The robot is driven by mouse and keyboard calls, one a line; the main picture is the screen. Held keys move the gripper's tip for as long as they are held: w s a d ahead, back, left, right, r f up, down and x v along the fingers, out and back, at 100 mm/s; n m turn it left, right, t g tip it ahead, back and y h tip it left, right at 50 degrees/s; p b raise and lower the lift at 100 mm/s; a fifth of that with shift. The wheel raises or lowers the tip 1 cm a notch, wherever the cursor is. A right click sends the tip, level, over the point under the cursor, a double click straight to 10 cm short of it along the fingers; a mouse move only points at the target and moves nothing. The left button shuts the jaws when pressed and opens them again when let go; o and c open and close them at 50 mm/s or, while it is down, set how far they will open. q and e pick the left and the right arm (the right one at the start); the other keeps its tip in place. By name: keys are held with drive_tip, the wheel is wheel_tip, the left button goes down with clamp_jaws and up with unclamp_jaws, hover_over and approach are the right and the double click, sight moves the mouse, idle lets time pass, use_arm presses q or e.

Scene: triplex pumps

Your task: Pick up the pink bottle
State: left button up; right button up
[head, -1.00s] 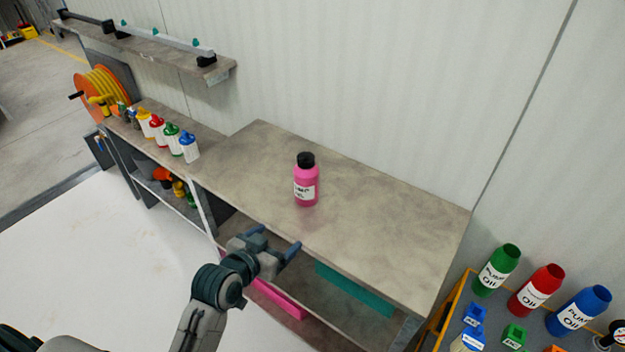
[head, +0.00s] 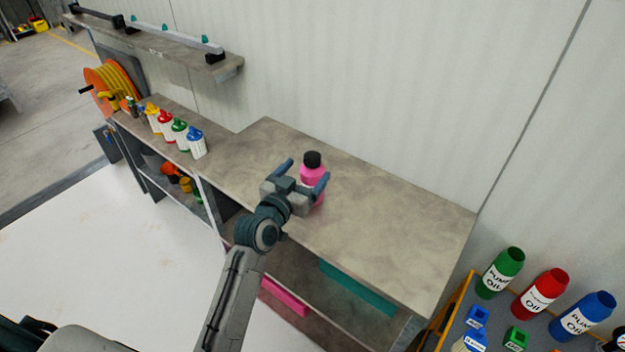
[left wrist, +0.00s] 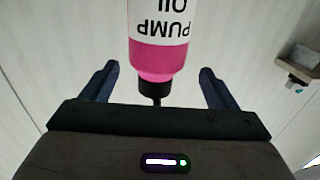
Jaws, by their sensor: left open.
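The pink bottle (head: 311,170) with a black cap stands upright on the workbench (head: 385,235). My left gripper (head: 305,175) is open at the bottle, its blue fingers on either side of it in the head view, and it hides the bottle's lower part. In the left wrist view the bottle (left wrist: 160,55) appears upside down with a "PUMP OIL" label, between the two fingers (left wrist: 158,82) and with a gap on each side. I cannot tell how deep it sits between them. My right gripper is not in view.
Several small bottles (head: 180,135) stand on the lower bench at the left, near an orange hose reel (head: 108,88). Green, red and blue oil bottles (head: 543,291) stand on a cart at the right. A wall shelf (head: 165,47) hangs at upper left. The bench right of the bottle is clear.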

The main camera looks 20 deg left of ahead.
use_arm(q)
drive_tip(key=shift+w+d+r, duration=0.1)
drive_tip(key=shift+w, duration=0.2)
drive_tip(key=shift+w+d+r+p, duration=0.1)
drive_tip(key=shift+w+d+p, duration=0.1)
drive_tip(key=shift+w+p, duration=0.25)
drive_tip(key=shift+w+d+r+p, duration=0.1)
drive_tip(key=shift+w+d+p, duration=0.1)
drive_tip(key=shift+w, duration=0.4)
drive_tip(key=shift+w+d+f, duration=0.1)
drive_tip(key=shift+w+f, duration=0.05)
drive_tip(key=shift+w, duration=0.45)
drive_tip(key=shift+w+d+f, duration=0.1)
drive_tip(key=shift+w, duration=0.5)
drive_tip(key=c, duration=1.6)
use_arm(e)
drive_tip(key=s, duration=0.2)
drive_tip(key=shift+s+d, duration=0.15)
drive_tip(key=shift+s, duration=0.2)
